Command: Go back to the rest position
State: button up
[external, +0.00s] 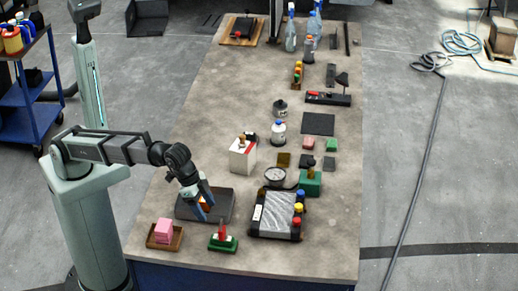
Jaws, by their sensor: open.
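My gripper (205,208) is at the near left part of the workbench (195,150). Its fingers point down and are apart. It is over a dark flat pad (222,204). Something orange shows between or behind the fingers; I cannot tell whether it touches them. My arm reaches in from the left, with its base beside the bench.
Close to my gripper are a pink block in a brown tray (154,243), a green holder with a red piece (223,242) and a black-framed grey device (271,216). A white box (242,157) and round gauge (275,176) stand farther back. Bottles (291,35) stand at the far end.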

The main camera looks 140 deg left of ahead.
jog(key=d+f+m+g+h, duration=0.1)
jog(key=d+f+m+h, duration=0.15)
jog(key=d+f, duration=1.9)
jog(key=s+d+f+m+g, duration=0.1)
jog(key=s+d+f, duration=0.4)
jog(key=d+f, duration=0.25)
jog(key=s+d+f+m+g, duration=0.1)
jog(key=s+d+f+m, duration=0.1)
jog(key=s+d+f, duration=0.35)
jog(key=s+a+f+g, duration=0.2)
jog(key=s+a+f, duration=0.2)
jog(key=s+f, duration=0.65)
jog(key=s+a+f+g, duration=0.2)
jog(key=s+a+f, duration=0.35)
jog(key=f, duration=0.75)
jog(key=s+a+f+g, duration=0.1)
jog(key=s+f, duration=0.3)
jog(key=s, duration=0.8)
jog(key=s+a+f+m+g, duration=0.1)
jog(key=s+f, duration=0.3)
jog(key=s, duration=0.8)
jog(key=shift+s+a+f+g, duration=0.25)
jog(key=shift+a+g, duration=0.35)
jog(key=shift+a, duration=0.25)
jog(key=shift+m, duration=0.25)
